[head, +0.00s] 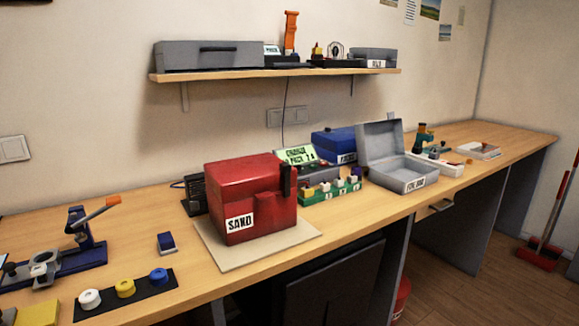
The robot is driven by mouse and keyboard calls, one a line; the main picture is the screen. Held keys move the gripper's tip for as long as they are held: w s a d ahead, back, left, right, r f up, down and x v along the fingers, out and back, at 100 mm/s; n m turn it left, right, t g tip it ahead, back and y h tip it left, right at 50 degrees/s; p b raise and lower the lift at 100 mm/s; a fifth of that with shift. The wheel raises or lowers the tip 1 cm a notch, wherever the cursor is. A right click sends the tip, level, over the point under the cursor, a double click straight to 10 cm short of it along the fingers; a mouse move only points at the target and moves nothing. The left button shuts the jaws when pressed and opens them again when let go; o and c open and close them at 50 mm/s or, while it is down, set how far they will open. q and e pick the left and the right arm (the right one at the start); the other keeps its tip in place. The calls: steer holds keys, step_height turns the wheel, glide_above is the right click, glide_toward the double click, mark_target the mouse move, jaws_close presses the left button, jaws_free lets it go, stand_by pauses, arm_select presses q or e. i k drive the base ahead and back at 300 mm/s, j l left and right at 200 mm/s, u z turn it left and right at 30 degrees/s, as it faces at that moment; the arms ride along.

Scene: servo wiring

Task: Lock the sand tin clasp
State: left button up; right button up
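The sand tin (256,195) is a red box with a white SAND label (240,222). It sits on a beige mat (290,238) in the middle of the bench. Its lid (240,171) looks down on the body. A dark upright clasp (287,180) stands at the tin's right side and its top reaches about the lid's upper edge. I cannot tell from here whether it is hooked. Neither of my grippers is in view.
An open grey box (405,179) and a row of colored blocks on a green base (330,191) stand right of the tin. A small blue block (166,242) and a black strip with colored rings (126,293) lie left. A shelf (275,73) hangs above.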

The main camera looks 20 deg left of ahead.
mark_target(285, 168)
steer(key=i+l, duration=0.3)
steer(key=l, duration=0.15)
steer(key=i+l, duration=0.25)
steer(key=l, duration=0.25)
steer(key=i+l, duration=0.3)
steer(key=l, duration=0.15)
